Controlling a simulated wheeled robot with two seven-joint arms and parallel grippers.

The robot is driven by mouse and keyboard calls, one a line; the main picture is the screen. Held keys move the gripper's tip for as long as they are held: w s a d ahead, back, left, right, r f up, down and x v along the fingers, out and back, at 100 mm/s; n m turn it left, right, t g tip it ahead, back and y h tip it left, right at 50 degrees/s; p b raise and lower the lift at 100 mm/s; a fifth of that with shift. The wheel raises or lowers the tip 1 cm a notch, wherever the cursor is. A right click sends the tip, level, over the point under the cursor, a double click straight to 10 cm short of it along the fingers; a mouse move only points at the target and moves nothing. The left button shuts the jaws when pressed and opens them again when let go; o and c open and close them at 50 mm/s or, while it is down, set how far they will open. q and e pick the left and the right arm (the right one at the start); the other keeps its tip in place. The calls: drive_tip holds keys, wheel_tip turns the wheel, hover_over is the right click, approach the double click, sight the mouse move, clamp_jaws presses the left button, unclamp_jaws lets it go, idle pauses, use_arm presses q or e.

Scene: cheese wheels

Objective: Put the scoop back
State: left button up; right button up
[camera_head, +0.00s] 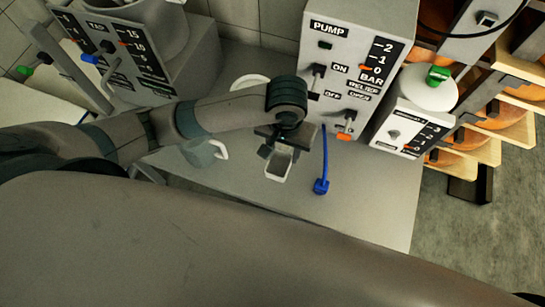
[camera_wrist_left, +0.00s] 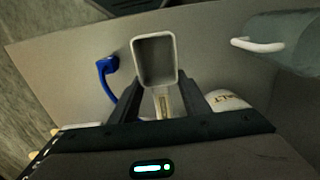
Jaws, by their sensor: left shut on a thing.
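The scoop (camera_head: 279,163) is a small light-grey scoop with a rectangular, open bowl. My left gripper (camera_head: 272,143) is shut on it and holds it over the grey table (camera_head: 350,210). In the left wrist view the scoop's bowl (camera_wrist_left: 154,60) sticks out past the fingers of my left gripper (camera_wrist_left: 155,88), with its handle between them. A white tub with lettering ending in "LT" (camera_wrist_left: 228,100) stands beside the gripper in the left wrist view. A pale round rim (camera_head: 250,79) shows behind my left arm in the head view. My right gripper is not in view.
A translucent jug with a white handle (camera_head: 220,149) stands left of the scoop. A blue tool or hose (camera_head: 321,186) lies to the right. The pump box (camera_head: 345,65) and a smaller control box (camera_head: 405,130) stand behind. The table's front right is clear.

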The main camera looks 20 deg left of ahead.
sight(285, 164)
use_arm(q)
drive_tip(key=shift+s+d+f, duration=0.35)
drive_tip(key=shift+s+f, duration=0.2)
drive_tip(key=shift+s, duration=0.1)
drive_tip(key=shift+s+d+f, duration=0.35)
drive_tip(key=shift+s+f, duration=0.2)
drive_tip(key=shift+s, duration=0.05)
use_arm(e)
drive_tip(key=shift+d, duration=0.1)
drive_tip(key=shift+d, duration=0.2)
use_arm(q)
drive_tip(key=shift+w+f, duration=0.1)
drive_tip(key=shift+w+a+f, duration=0.1)
drive_tip(key=shift+w+a, duration=0.1)
drive_tip(key=w+a+f, duration=0.1)
drive_tip(key=w+f, duration=0.1)
drive_tip(key=w, duration=0.1)
drive_tip(key=w+a+f, duration=0.2)
drive_tip(key=w, duration=0.1)
drive_tip(key=w+a+f+p, duration=0.1)
drive_tip(key=w+a+f, duration=0.1)
drive_tip(key=w, duration=0.1)
drive_tip(key=shift+f, duration=0.1)
drive_tip(key=shift+w+a+f, duration=0.15)
drive_tip(key=shift+w+f, duration=0.1)
drive_tip(key=shift+w, duration=0.1)
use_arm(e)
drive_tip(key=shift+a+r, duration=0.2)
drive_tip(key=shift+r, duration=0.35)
